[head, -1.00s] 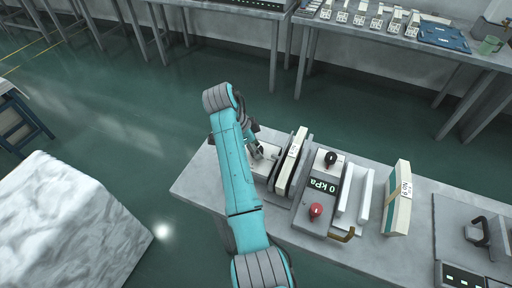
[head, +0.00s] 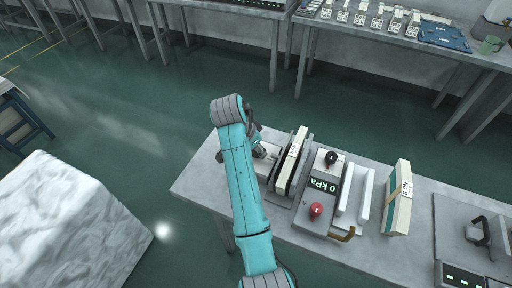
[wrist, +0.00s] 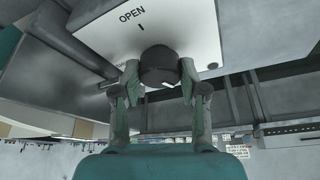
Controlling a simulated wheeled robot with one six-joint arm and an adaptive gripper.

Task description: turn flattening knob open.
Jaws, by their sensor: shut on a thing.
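The flattening knob (wrist: 158,62) is a dark round knob on a white panel (wrist: 190,25) in the wrist view. The word OPEN and a short dark mark are printed on the panel beyond it. My gripper (wrist: 160,75) is shut on the knob, one finger on each side. I cannot make out a pointer on the knob. In the head view my gripper (head: 259,148) is at the white box (head: 267,165) on the left part of the bench; the knob is not clear there.
Right of the box, dark plates and a white block stand upright on the grey bench (head: 200,185). Beyond are a 0 kPa display unit (head: 322,187) with a red knob (head: 316,209) and a black knob (head: 331,158), and a labelled block (head: 398,200). Open floor lies behind the bench.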

